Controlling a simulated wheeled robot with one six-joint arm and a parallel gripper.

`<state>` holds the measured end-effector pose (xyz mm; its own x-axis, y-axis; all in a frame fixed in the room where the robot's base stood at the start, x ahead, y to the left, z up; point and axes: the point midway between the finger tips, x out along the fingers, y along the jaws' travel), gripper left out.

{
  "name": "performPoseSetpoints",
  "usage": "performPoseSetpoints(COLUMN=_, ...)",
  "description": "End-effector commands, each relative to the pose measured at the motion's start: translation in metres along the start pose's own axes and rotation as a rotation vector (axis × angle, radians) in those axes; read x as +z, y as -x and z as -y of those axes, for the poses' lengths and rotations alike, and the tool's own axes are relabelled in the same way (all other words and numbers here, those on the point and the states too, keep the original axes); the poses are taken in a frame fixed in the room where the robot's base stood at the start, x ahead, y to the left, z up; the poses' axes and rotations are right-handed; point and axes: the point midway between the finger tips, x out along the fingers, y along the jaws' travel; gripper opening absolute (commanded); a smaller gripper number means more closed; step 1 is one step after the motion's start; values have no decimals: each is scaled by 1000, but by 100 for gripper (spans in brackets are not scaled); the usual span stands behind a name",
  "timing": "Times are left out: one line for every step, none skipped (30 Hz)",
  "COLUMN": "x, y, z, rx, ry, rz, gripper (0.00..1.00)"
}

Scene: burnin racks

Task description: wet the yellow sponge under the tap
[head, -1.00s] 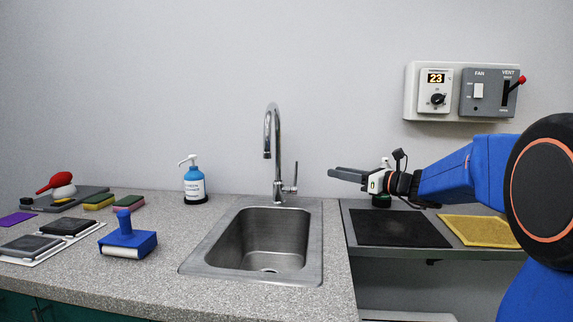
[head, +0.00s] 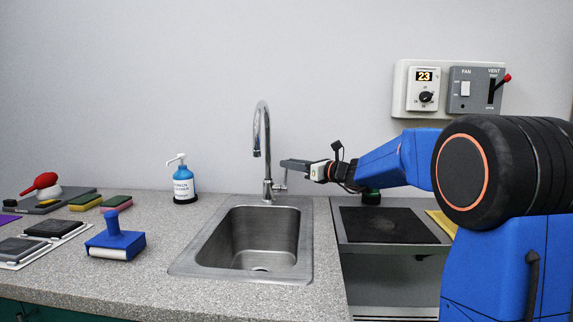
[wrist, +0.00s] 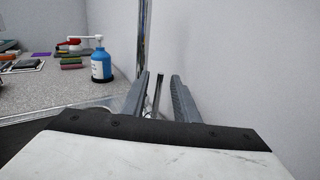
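The yellow sponge (head: 85,203), with a dark green top, lies on the counter at the left in the head view. The chrome tap (head: 262,150) rises behind the sink (head: 305,240); no water shows from its spout. Its side lever (head: 281,182) is close to my gripper (head: 283,163). In the wrist view, my gripper (wrist: 160,76) is open, and the thin lever (wrist: 157,93) appears between its fingers. I cannot tell whether they touch. The tap's column (wrist: 143,40) stands just beyond.
A second sponge (head: 117,203), green over red, lies right beside the yellow one. A blue soap bottle (head: 184,184) stands left of the tap. A blue roller (head: 114,240) and black pads (head: 53,228) sit at the left. A dark mat (head: 385,225) is right of the sink.

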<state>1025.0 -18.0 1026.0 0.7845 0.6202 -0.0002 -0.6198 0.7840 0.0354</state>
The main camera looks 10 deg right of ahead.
Motion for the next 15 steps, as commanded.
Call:
performPoseSetpoints(x=0, y=-7, z=0, rx=2, ry=0, rz=-1, gripper=28)
performPoseSetpoints(x=0, y=-11, z=0, rx=1, ry=-1, rz=-1, gripper=28)
performPoseSetpoints(x=0, y=-14, z=0, rx=1, ry=-1, rz=0, gripper=28)
performPoseSetpoints(x=0, y=-17, z=0, rx=1, ry=-1, rz=0, gripper=28)
performPoseSetpoints(x=0, y=-19, z=0, rx=1, ry=-1, rz=1, gripper=28)
performPoseSetpoints(x=0, y=-22, z=0, rx=1, ry=-1, rz=1, gripper=28)
performPoseSetpoints(x=0, y=-23, z=0, rx=0, ry=-1, rz=1, gripper=28)
performPoseSetpoints(x=0, y=-24, z=0, rx=0, ry=-1, rz=1, gripper=28)
performPoseSetpoints(x=0, y=-25, z=0, rx=0, ry=-1, rz=0, gripper=28)
performPoseSetpoints(x=0, y=-26, z=0, rx=0, ry=-1, rz=0, gripper=28)
performPoseSetpoints(x=0, y=-26, z=0, rx=0, ry=-1, rz=0, gripper=28)
performPoseSetpoints(x=0, y=-26, z=0, rx=0, ry=-1, rz=0, gripper=28)
performPoseSetpoints(x=0, y=-26, z=0, rx=0, ry=-1, rz=0, gripper=28)
performPoseSetpoints(x=0, y=-26, z=0, rx=-1, ry=-1, rz=0, gripper=28)
performPoseSetpoints(x=0, y=-26, z=0, rx=0, ry=-1, rz=0, gripper=28)
